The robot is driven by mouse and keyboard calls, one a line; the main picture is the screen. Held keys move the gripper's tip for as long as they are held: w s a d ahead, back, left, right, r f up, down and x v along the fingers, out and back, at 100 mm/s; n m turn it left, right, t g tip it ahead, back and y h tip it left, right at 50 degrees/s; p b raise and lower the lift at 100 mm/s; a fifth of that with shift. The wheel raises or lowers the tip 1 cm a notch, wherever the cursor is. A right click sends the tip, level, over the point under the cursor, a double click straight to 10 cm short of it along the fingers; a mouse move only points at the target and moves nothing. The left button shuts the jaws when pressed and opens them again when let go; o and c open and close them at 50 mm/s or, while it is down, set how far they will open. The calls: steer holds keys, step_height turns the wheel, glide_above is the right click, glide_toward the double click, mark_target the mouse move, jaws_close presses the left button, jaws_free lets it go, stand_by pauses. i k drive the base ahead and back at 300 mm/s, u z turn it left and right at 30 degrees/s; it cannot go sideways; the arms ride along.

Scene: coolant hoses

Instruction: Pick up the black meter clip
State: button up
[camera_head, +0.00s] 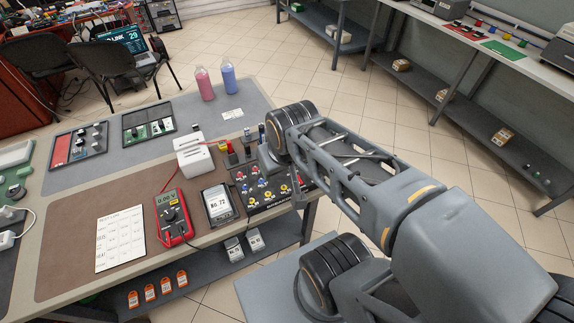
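The red multimeter (172,217) lies on the brown mat, with a lit display and a dark dial. A dark panel (262,192) with several coloured terminals sits to its right. A small red clip-like piece (232,155) stands at the panel's back edge. Small dark pieces are close to it, but I cannot tell which is the black meter clip. My gripper end (268,160) reaches down over the back right of the panel, beside these pieces. Its fingers are too small and too covered by my wrist to read, and no held object is clear.
A white block-shaped device (194,155) stands just left of the panel. A display unit (219,203) and a printed sheet (121,239) lie on the mat. Two bottles, pink (204,83) and blue (229,79), stand behind. The grey mat's middle is largely clear.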

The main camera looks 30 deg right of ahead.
mark_target(246, 147)
steer(key=k, duration=0.5)
steer(key=u, duration=1.5)
steer(key=i, duration=1.05)
steer(key=z, duration=1.9)
